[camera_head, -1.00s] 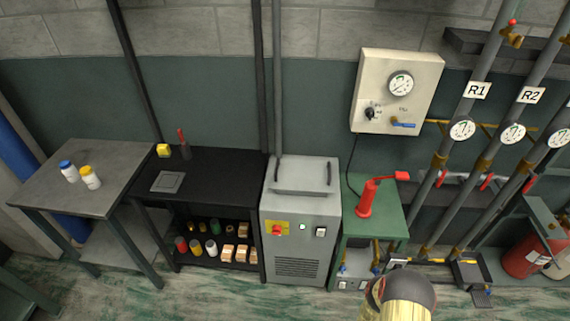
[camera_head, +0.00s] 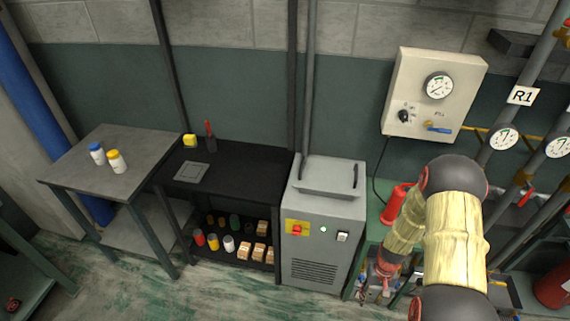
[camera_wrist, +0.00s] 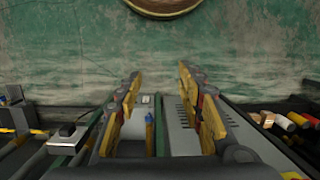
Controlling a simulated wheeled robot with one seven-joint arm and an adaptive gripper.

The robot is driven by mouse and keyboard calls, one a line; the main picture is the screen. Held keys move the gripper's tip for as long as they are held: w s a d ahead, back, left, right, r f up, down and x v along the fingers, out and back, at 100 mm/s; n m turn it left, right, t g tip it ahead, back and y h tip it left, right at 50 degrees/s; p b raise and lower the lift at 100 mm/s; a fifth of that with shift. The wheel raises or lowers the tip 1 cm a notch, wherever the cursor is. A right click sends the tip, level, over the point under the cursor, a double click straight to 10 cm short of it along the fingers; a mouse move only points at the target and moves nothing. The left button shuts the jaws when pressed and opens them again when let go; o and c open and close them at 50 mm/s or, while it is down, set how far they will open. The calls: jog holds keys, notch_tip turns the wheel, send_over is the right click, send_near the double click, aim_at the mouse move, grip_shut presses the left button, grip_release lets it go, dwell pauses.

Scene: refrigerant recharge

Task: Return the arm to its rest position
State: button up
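My arm (camera_head: 455,235) rises at the lower right of the head view, with its links bent over the green stand. In the wrist view my gripper (camera_wrist: 160,75) shows two yellow and dark fingers spread wide apart. Nothing is held between them. They point over the floor and the tops of the grey machine and green stand. In the head view the gripper end is low beside the stand, partly hidden and too small to read.
The grey machine (camera_head: 325,220) stands left of my arm. A red tool (camera_head: 396,200) on the green stand is partly covered by my arm. The gauge panel (camera_head: 434,95) and pipes are behind. A black shelf (camera_head: 240,165) and grey table (camera_head: 120,150) are at left, with open floor in front.

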jog(key=s+a+r+t+b, duration=0.2)
jog(key=s+a+r+b, duration=0.1)
jog(key=r, duration=1)
jog(key=s+a+r+n+t+b, duration=0.1)
jog(key=s+a+r+t+b, duration=0.2)
jog(key=r, duration=1.1)
jog(key=s+a+r+n+t+b, duration=0.1)
jog(key=s+a+r, duration=0.6)
jog(key=r, duration=0.7)
jog(key=t+b, duration=0.1)
jog(key=b, duration=0.1)
jog(key=shift+s+a+r+h+b, duration=0.2)
jog(key=shift+s+a+h+b, duration=0.05)
jog(key=shift+h+b, duration=0.15)
